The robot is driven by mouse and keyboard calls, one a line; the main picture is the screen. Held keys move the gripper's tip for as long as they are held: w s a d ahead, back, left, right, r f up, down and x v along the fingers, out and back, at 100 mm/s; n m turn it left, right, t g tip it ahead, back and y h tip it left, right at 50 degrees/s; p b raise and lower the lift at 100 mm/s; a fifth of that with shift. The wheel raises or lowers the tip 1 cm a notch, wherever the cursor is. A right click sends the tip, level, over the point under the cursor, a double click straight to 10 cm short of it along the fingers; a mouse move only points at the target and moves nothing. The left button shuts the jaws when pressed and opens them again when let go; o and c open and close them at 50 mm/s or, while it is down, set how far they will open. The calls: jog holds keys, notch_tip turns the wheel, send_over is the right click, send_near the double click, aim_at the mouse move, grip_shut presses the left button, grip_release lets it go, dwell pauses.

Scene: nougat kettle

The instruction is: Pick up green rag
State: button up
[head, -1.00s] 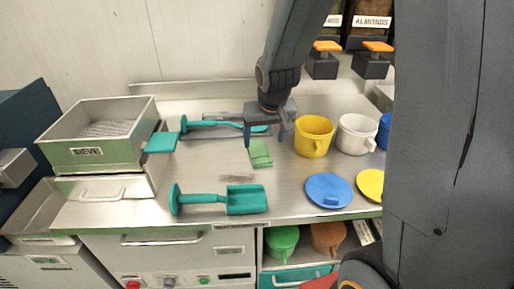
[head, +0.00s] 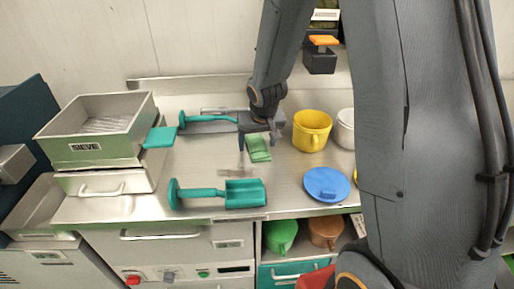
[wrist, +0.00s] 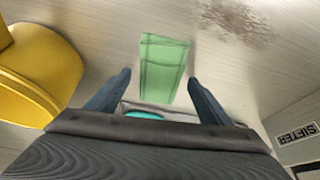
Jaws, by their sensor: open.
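The green rag (head: 258,151) is a small folded cloth lying flat on the steel worktop, left of the yellow mug. It also shows in the wrist view (wrist: 163,64), ahead of my fingertips and roughly centred between them. My gripper (head: 257,141) is open and empty, close above the rag in the head view. In the wrist view my gripper (wrist: 159,83) has one finger on each side of the rag's near end. I cannot tell the exact height of the fingertips above the worktop.
The yellow mug (head: 311,131) stands close to the right of the rag. A teal scoop (head: 245,193) lies in front, and another teal tool (head: 207,119) lies behind to the left. A blue lid (head: 326,185) lies at front right. A powdery patch (wrist: 236,22) is near the rag.

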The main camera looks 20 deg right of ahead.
aim_at(257, 146)
jog(key=c, duration=1.1)
notch_tip(257, 146, up, 10)
jog(key=shift+r, duration=0.1)
jog(key=o, duration=0.5)
jog(key=c, duration=0.4)
